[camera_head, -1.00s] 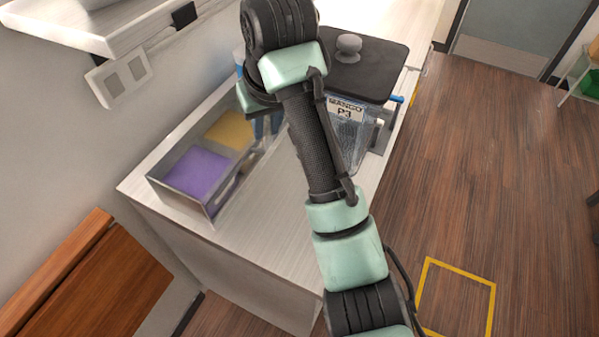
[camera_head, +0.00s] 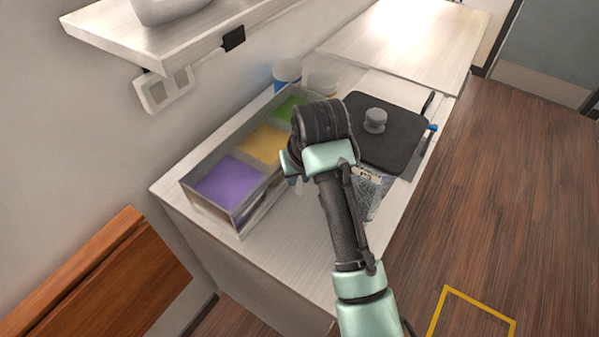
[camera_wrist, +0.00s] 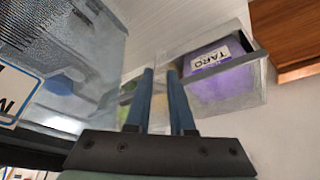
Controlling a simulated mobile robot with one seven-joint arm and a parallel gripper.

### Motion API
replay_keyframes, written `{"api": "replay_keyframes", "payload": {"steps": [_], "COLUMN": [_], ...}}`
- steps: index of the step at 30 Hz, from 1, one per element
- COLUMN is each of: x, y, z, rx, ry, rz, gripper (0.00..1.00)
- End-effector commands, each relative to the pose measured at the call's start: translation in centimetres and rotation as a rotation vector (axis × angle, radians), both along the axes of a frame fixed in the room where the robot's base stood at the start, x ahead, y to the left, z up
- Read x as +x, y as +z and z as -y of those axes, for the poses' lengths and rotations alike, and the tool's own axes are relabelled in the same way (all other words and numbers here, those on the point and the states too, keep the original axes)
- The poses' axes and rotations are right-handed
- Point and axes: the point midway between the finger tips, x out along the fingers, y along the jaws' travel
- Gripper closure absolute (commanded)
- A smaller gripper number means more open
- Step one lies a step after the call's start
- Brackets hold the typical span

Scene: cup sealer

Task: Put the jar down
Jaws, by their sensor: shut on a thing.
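The jar (camera_head: 372,183) is clear, with a square black lid (camera_head: 392,141) and a grey knob, near the counter's right edge in the head view. Its label is partly hidden by my arm. In the wrist view, the clear wall of the jar (camera_wrist: 85,45) fills the left side, its label upside down. My gripper (camera_wrist: 162,72) has its blue fingers close together beside the wall and is shut on the jar; the part between the fingers is hard to make out. The jar looks upright; whether its base touches the counter (camera_head: 300,238) is hidden.
An open clear bin (camera_head: 212,215) with purple, yellow and green compartments stands left of my gripper; its purple part bears a TARO label (camera_wrist: 210,62). Cups (camera_head: 287,72) stand behind it. A wall shelf (camera_head: 120,42) overhangs at upper left. The counter's front corner is bare.

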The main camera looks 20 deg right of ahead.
Motion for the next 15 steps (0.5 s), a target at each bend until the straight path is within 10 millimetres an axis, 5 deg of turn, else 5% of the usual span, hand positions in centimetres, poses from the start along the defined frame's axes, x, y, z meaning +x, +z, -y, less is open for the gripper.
{"api": "replay_keyframes", "payload": {"steps": [10, 11, 15], "x": [0.16, 0.04, 0.05], "y": [0.01, -0.29, -0.24], "z": [0.09, -0.02, -0.01], "rx": [-0.005, 0.0, 0.0], "ry": [0.002, 0.001, 0.001], "rz": [0.008, 0.002, 0.002], "gripper": [1.0, 0.77, 0.52]}}
